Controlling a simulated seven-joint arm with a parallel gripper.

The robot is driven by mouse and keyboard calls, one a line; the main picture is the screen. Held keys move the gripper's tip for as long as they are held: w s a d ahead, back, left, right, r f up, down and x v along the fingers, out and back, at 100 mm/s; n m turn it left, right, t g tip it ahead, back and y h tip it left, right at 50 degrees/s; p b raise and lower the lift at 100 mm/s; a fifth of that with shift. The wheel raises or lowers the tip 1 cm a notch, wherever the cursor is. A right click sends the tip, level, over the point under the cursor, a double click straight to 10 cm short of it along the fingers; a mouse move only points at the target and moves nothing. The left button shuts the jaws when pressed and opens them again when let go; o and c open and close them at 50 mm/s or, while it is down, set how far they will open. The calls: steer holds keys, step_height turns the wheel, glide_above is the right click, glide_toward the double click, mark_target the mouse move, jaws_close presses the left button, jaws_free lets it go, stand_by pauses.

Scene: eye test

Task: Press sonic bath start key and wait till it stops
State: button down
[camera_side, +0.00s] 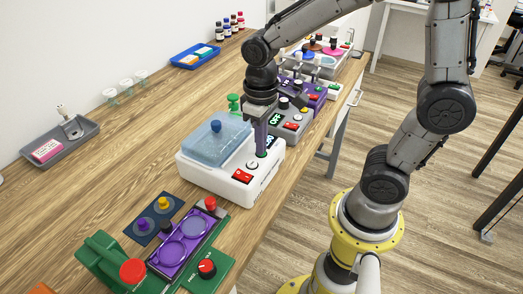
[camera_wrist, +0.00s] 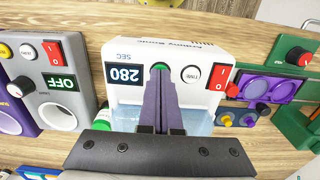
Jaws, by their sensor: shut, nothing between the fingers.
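The sonic bath (camera_side: 215,180) is a white box with a clear blue lid (camera_side: 215,142); it also shows in the wrist view (camera_wrist: 130,50). Its green start key (camera_side: 262,154) lies at the front panel, and its rim shows past my fingertips in the wrist view (camera_wrist: 160,66). My gripper (camera_side: 262,150) is shut and empty, pointing down at the green key. The fingertips (camera_wrist: 160,80) cover part of it; I cannot tell whether they press it. The lit display (camera_wrist: 124,73) seems to read 280, marked SEC.
A grey device (camera_side: 290,124) showing OFF stands close behind the bath. A green and purple device (camera_side: 180,238) with red knobs stands in front. A grey tray (camera_side: 60,140) and a blue tray (camera_side: 196,55) lie along the wall.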

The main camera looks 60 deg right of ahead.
step_height(320, 180, up, 8)
stand_by(1.0)
steer(key=s+d+r+t, duration=0.1)
steer(key=s+t, duration=0.4)
steer(key=s, duration=0.5)
steer(key=shift+s+d+t, duration=0.2)
steer(key=shift+d+t, duration=0.1)
steer(key=shift+d, duration=0.05)
steer(key=shift+r, duration=0.1)
stand_by(5.2)
